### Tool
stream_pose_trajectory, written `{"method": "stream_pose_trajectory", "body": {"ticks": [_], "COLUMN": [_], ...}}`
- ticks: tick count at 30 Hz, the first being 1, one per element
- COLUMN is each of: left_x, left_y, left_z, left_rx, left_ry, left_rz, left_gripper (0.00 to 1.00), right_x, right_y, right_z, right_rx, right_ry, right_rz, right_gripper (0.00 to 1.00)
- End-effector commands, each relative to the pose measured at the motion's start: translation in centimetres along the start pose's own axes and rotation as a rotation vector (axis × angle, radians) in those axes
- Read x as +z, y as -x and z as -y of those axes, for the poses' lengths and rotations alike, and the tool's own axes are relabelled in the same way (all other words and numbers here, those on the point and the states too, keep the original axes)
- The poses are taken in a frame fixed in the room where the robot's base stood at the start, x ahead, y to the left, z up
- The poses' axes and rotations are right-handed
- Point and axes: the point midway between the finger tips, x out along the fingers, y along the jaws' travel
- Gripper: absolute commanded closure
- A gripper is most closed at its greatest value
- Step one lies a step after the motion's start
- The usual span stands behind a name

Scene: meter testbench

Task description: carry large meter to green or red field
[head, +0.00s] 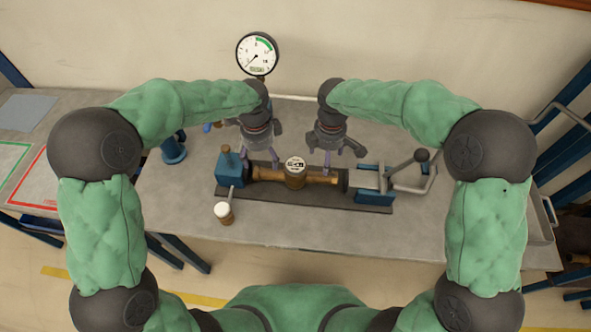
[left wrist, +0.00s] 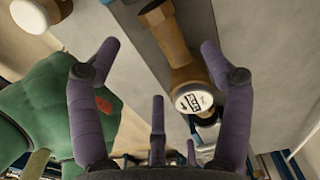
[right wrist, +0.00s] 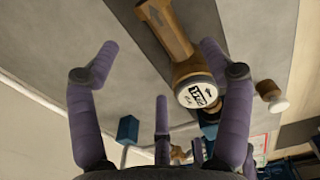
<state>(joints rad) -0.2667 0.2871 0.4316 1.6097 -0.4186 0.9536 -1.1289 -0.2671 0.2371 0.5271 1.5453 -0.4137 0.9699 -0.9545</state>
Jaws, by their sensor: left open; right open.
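The large meter (head: 324,178) is a brass pipe body with a round white dial in its middle. It lies level in the testbench fixture, between a blue block on the left and a clamp on the right. My left gripper (head: 262,159) is open above the left part of the meter. My right gripper (head: 343,154) is open above its right part. The meter also shows beyond the open fingers in the left wrist view (left wrist: 174,48) and the right wrist view (right wrist: 172,38). The green-outlined field (head: 12,158) and red-outlined field (head: 35,184) are at the far left.
A small brass piece with a white top (head: 224,213) stands in front of the fixture. A pressure gauge (head: 257,54) rises behind it. A blue stand (head: 174,151) is left of the fixture. A lever clamp (head: 410,172) is at the right. The front bench top is mostly clear.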

Motion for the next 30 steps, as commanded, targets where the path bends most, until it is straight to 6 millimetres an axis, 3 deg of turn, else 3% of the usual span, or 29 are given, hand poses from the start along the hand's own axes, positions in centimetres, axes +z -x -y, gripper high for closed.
{"method": "stream_pose_trajectory", "body": {"ticks": [10,24,30], "left_x": [0.0,0.0,0.0], "left_y": [-1.2,-8.5,-10.3], "left_z": [0.0,0.0,0.0], "left_rx": [0.002,0.002,0.0], "left_ry": [0.001,0.001,0.002], "left_rz": [0.0,-0.001,-0.001], "left_gripper": [0.21,0.21,0.21], "right_x": [0.0,0.0,0.0], "right_y": [-1.2,-8.5,-10.3], "right_z": [0.1,0.1,0.0], "right_rx": [-0.004,-0.004,-0.002], "right_ry": [-0.002,-0.003,-0.001], "right_rz": [0.001,0.0,0.0], "right_gripper": [0.21,0.21,0.21]}}
